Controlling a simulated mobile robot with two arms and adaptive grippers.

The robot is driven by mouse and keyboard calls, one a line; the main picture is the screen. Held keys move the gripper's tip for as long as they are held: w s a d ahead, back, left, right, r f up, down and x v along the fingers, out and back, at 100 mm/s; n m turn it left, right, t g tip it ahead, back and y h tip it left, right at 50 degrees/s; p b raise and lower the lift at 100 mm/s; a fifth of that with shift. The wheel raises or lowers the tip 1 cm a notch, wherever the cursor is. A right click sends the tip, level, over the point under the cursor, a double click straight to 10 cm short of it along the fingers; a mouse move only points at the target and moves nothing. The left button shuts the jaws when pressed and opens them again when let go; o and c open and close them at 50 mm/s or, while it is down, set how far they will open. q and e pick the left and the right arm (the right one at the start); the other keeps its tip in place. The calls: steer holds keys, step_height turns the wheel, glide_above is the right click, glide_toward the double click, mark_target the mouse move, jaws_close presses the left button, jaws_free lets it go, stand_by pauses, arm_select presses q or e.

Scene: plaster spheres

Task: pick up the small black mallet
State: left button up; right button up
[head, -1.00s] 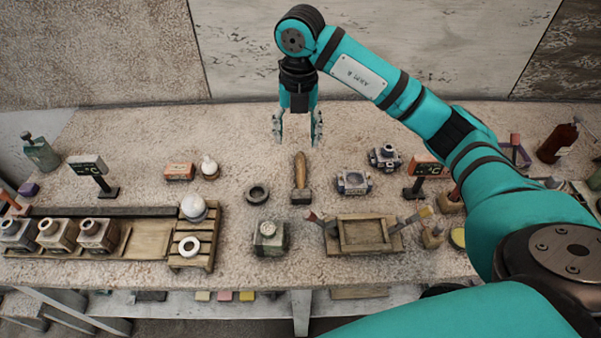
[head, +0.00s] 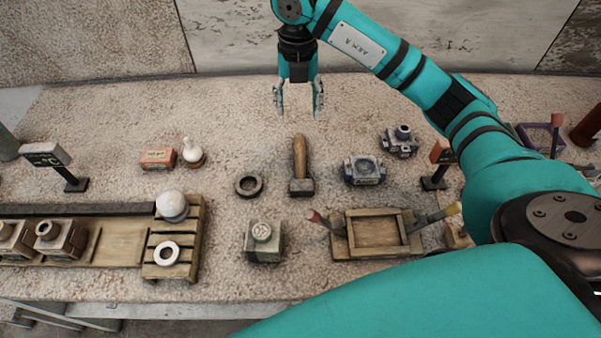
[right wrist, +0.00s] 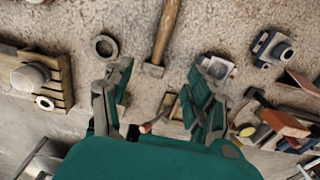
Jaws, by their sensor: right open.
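The small mallet (head: 300,162) lies on the rough stone-like bench top, with a brown wooden handle pointing to the back and a dark grey block head towards the front. It shows in the right wrist view (right wrist: 166,34) too, its head between the gripper's fingers in the picture. My right gripper (head: 298,106) is open and empty. In the head view it hangs above the bench, just beyond the handle's end, apart from the mallet. My left gripper is not in view.
A dark ring (head: 248,185) lies left of the mallet, and a blue-grey block (head: 364,171) stands to its right. The bench behind the mallet is mostly clear.

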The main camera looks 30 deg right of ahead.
steer(key=f, duration=0.2)
steer(key=p, duration=0.2)
glide_above(301, 159)
steer(key=f, duration=1.1)
steer(key=shift+a, duration=0.3)
steer(key=f+p, duration=0.2)
steer(key=f, duration=0.3)
steer(key=shift+d+f, duration=0.2)
steer(key=shift+f, duration=0.25)
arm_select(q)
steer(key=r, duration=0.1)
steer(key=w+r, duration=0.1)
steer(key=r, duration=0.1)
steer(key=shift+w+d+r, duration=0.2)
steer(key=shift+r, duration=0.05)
arm_select(e)
jaws_close()
